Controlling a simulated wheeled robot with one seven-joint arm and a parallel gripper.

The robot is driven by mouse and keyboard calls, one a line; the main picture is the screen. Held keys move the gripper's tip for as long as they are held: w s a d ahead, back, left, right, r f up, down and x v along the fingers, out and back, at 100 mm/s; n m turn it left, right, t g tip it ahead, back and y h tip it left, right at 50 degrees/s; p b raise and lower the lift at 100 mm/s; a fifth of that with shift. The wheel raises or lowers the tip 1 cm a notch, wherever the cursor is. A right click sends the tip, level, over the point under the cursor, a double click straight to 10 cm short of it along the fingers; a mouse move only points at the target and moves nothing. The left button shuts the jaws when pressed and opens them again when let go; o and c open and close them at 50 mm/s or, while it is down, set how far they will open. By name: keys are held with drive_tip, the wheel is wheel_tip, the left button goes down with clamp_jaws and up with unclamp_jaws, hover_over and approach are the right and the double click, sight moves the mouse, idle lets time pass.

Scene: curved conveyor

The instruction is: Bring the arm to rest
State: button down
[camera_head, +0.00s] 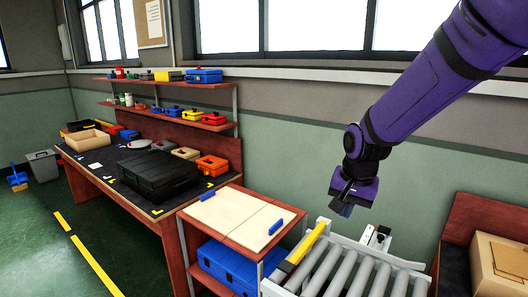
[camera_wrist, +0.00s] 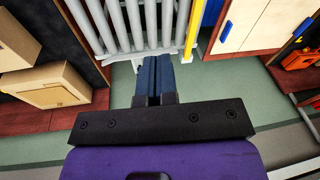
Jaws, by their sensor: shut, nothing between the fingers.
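My purple arm reaches in from the upper right of the head view, and my gripper (camera_head: 343,207) hangs in the air above the back end of the roller conveyor (camera_head: 335,272). In the wrist view my gripper (camera_wrist: 154,62) shows its two dark blue fingers side by side and closed, with nothing between them. The conveyor's rollers (camera_wrist: 125,25) lie beyond the fingertips in that view. The gripper appears apart from everything around it.
A cabinet (camera_head: 240,217) with a pale top and blue handles stands left of the conveyor. A workbench (camera_head: 100,180) with a black case (camera_head: 158,175) and toolboxes is farther left. Cardboard boxes (camera_head: 500,262) sit at the right. Green floor (camera_head: 45,240) is open at the left.

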drive_tip(key=s+d+r+n+t, duration=0.1)
drive_tip(key=s+d+r, duration=0.2)
drive_tip(key=s, duration=0.5)
drive_tip(key=s+d+r+n+t, duration=0.1)
drive_tip(key=s+d+r+n, duration=0.1)
drive_tip(key=s+d+r, duration=0.2)
drive_tip(key=s+d+r+n+t, duration=0.1)
drive_tip(key=s+d+r+n, duration=0.1)
drive_tip(key=s+d+r, duration=0.2)
drive_tip(key=s+r, duration=0.3)
drive_tip(key=s, duration=0.4)
drive_tip(key=shift+s+r+h, duration=0.2)
drive_tip(key=shift+s+h, duration=0.1)
drive_tip(key=shift+s, duration=0.1)
drive_tip(key=shift+d, duration=0.15)
